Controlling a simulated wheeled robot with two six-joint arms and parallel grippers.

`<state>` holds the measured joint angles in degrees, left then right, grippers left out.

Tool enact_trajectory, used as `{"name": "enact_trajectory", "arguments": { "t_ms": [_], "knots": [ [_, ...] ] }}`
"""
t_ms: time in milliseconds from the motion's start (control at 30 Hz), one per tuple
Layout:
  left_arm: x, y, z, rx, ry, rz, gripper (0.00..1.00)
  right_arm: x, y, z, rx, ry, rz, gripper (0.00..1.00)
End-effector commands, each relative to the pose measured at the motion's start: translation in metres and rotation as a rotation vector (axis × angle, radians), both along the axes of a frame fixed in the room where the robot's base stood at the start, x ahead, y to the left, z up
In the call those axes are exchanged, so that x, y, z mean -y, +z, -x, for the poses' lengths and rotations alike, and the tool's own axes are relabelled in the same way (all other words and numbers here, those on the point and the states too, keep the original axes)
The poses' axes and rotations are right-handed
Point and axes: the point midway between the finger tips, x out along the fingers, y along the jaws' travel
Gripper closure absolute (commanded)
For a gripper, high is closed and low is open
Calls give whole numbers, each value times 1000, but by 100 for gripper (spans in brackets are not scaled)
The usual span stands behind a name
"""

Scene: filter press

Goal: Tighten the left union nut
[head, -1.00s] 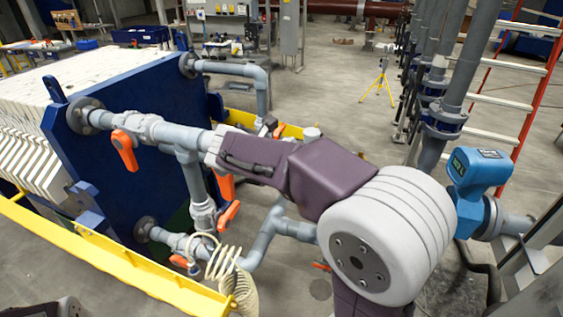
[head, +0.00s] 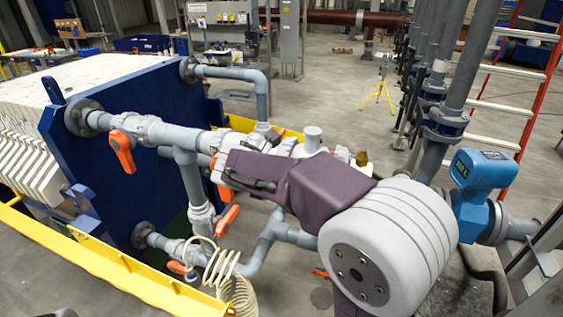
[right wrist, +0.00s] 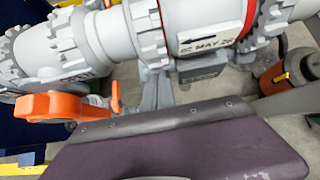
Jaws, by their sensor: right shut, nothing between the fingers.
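The grey pipe line carries ribbed nuts. In the right wrist view a ribbed nut (right wrist: 147,30) sits at the left end of a white body (right wrist: 205,35) marked with an arrow and a date, with a red band showing beside it. Another ribbed nut (right wrist: 262,22) is at the body's right end, also beside a red band. My right gripper (head: 223,168) is shut and empty, close to the pipe line in the head view. Its housing fills the bottom of the right wrist view, below the fittings; its fingertips are not clear. I cannot tell whether it touches the pipe. My left gripper is not visible.
An orange valve handle (right wrist: 55,107) is close to my right gripper's housing. More orange handles (head: 122,150) hang along the piping. A blue press plate (head: 125,160) stands left, a yellow rail (head: 120,268) runs in front, and a coiled cream hose (head: 228,275) hangs below.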

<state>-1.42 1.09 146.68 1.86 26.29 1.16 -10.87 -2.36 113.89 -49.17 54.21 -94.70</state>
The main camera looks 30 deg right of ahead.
Motion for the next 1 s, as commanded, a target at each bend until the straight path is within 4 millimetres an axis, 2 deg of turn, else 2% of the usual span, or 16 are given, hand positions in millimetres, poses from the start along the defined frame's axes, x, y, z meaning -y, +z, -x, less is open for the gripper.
{"name": "enact_trajectory", "arguments": {
  "t_ms": [33, 267, 533, 800, 867, 1000],
  "knots": [
    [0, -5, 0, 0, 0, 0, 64, 1, -7, 0, -4, -1, -2, 100],
    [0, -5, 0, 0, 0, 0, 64, 2, -9, 0, -4, -1, -1, 100],
    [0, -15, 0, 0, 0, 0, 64, 13, -27, -5, -5, -2, 0, 100],
    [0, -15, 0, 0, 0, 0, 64, 14, -30, -5, -11, -3, -2, 100],
    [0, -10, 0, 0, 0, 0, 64, 12, -25, -4, -11, -3, -2, 100],
    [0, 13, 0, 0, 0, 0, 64, 1, 1, 4, -9, 0, -2, 100]
  ]
}}
